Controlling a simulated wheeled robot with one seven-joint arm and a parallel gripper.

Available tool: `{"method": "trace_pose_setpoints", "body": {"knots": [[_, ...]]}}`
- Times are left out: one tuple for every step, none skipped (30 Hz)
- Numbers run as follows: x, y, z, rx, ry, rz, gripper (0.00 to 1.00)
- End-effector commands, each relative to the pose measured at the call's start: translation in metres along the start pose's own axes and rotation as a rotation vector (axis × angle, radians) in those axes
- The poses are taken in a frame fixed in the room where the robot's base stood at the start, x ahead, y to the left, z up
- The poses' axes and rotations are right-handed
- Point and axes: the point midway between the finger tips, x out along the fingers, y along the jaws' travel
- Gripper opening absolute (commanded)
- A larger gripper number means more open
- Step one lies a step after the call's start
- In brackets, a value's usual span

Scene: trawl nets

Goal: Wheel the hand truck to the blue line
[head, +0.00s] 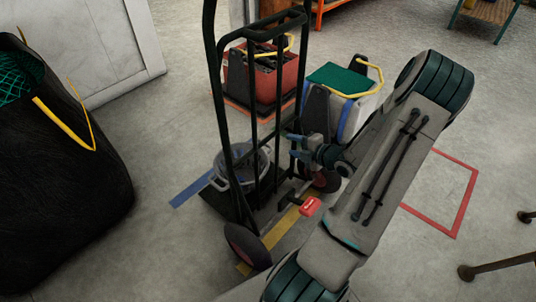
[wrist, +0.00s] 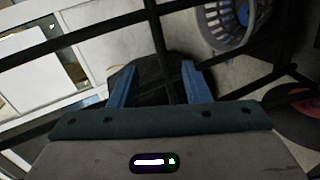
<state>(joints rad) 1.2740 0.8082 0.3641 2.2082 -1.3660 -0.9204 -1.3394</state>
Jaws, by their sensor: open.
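The hand truck (head: 221,130) stands upright in the middle of the head view, with a dark tubular frame and dark wheels with red hubs. A grey basket (head: 232,181) sits low behind its bars, apparently on its toe plate. The blue line (head: 191,189) is a short floor strip just left of the truck's base, partly hidden by it. My gripper (head: 293,146) is open at the truck's right side. In the wrist view its blue fingers (wrist: 160,88) are spread, with a dark truck bar (wrist: 158,40) showing between them; contact cannot be told.
A yellow floor strip (head: 260,248) runs under the truck. A red crate (head: 262,78) and a white bin with a green lid (head: 352,112) stand behind it. A large black net bag (head: 65,190) is at left. A red floor outline (head: 457,210) lies on open floor at right.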

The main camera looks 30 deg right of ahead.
Motion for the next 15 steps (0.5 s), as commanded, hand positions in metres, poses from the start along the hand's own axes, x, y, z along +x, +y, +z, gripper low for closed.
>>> {"method": "trace_pose_setpoints", "body": {"knots": [[0.001,-0.028,0.005,-0.017,0.021,0.071,0.44],[-0.002,-0.034,0.005,-0.034,0.034,0.111,0.44],[-0.005,-0.040,0.005,-0.055,0.048,0.163,0.44],[-0.007,-0.044,0.005,-0.070,0.056,0.198,0.44],[-0.009,-0.047,0.005,-0.082,0.063,0.230,0.44],[-0.013,-0.051,0.005,-0.098,0.068,0.266,0.44],[-0.015,-0.053,0.005,-0.108,0.072,0.289,0.44],[-0.017,-0.054,0.005,-0.115,0.074,0.309,0.44],[-0.018,-0.055,0.004,-0.124,0.077,0.329,0.44],[-0.019,-0.055,0.004,-0.129,0.079,0.341,0.44],[-0.019,-0.055,0.003,-0.133,0.080,0.350,0.44],[-0.018,-0.054,0.003,-0.136,0.081,0.357,0.44],[-0.016,-0.053,0.003,-0.138,0.082,0.360,0.44],[-0.013,-0.051,0.002,-0.139,0.083,0.362,0.44],[-0.008,-0.049,0.001,-0.139,0.084,0.362,0.44]]}}
